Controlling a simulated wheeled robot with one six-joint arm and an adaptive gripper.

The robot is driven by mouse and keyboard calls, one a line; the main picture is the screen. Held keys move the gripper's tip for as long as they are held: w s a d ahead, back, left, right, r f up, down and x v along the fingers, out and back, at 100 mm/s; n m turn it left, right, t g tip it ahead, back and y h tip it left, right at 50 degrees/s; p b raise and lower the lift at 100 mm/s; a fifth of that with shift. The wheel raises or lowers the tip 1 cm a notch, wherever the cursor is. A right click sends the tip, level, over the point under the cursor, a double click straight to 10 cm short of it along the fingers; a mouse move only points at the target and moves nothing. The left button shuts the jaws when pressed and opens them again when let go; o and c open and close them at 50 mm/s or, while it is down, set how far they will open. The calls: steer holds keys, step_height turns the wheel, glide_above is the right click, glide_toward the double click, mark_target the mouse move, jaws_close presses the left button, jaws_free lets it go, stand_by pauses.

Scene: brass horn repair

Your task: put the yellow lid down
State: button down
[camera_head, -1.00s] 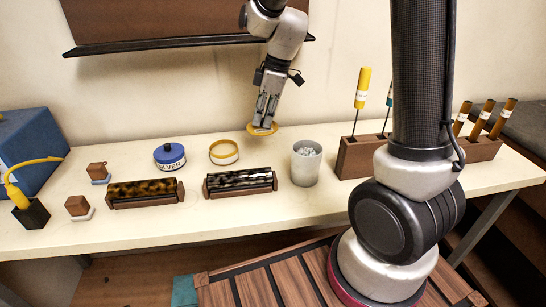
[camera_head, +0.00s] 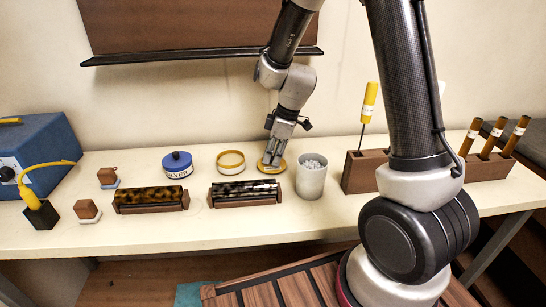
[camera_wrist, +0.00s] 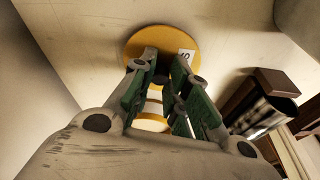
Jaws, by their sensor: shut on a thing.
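The yellow lid (camera_head: 277,170) is a flat round disc at or just above the tabletop, between the open yellow-banded jar (camera_head: 230,163) and the grey cup; I cannot tell whether it touches the table. My gripper (camera_head: 273,161) points down and is shut on the lid's middle. In the wrist view the lid (camera_wrist: 137,45) shows beyond the fingers of my gripper (camera_wrist: 162,76), with a small white label near its edge. The fingers hide the lid's centre. Part of the yellow-banded jar (camera_wrist: 152,123) shows between them.
A grey cup of white bits (camera_head: 311,179) stands close right of the lid. A blue-lidded jar (camera_head: 177,166) is at left. Two roller stands (camera_head: 150,199) (camera_head: 245,193) lie in front.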

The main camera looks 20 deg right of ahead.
mark_target(284, 165)
steer(key=shift+f, duration=0.3)
steer(key=c, duration=1.4)
jaws_free()
steer(key=shift+f, duration=0.1)
steer(key=v, duration=1.2)
steer(key=shift+s, duration=0.15)
